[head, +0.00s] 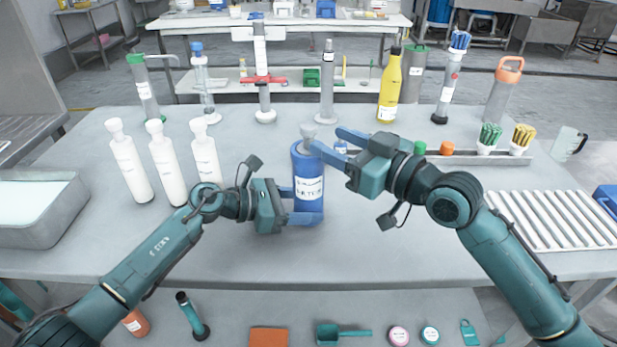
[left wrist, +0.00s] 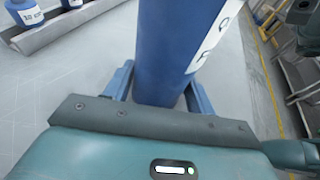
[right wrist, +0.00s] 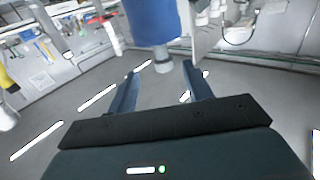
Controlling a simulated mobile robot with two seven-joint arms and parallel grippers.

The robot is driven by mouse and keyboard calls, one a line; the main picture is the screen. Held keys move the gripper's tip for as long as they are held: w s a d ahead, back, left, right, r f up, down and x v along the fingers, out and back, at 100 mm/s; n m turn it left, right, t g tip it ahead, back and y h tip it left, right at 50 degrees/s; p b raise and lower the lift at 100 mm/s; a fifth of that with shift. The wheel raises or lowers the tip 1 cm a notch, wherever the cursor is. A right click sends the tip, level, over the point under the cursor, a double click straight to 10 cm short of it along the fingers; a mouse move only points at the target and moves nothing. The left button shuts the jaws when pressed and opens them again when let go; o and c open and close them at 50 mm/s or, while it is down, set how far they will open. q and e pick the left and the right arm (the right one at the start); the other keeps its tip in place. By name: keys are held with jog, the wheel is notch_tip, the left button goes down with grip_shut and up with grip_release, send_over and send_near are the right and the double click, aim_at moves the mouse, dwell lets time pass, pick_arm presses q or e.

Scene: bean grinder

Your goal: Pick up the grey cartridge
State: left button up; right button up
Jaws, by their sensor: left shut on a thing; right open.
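A blue labelled cylinder (head: 309,180) with a grey knob (head: 308,131) on top stands upright near the middle of the table. My left gripper (head: 298,206) is shut on its lower part; the cylinder also shows between the fingers in the left wrist view (left wrist: 180,45). I cannot tell whether its base touches the table. My right gripper (head: 328,143) is open beside the top. In the right wrist view the grey knob (right wrist: 162,61) lies between and just beyond the open fingertips, apart from them. A grey cylinder with a green lid (head: 413,72) at the back right may be the grey cartridge.
Several white bottles (head: 169,163) stand left of the blue cylinder. Stands and a yellow bottle (head: 390,86) line the back edge. A tray with brushes (head: 467,158) and a ribbed white rack (head: 553,220) lie right. The front middle of the table (head: 350,255) is clear.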

aim_at(315, 133)
jog(key=shift+r+x, duration=0.2)
jog(key=shift+x, duration=2.85)
jog(key=shift+s+a, duration=0.15)
jog(key=shift+s, duration=0.05)
jog(key=shift+c, duration=0.3)
jog(key=c, duration=1)
jog(key=shift+o, duration=0.2)
pick_arm(q)
jog(key=shift+f, duration=0.1)
pick_arm(e)
notch_tip(315, 133, up, 18)
pick_arm(q)
jog(key=o, duration=0.8)
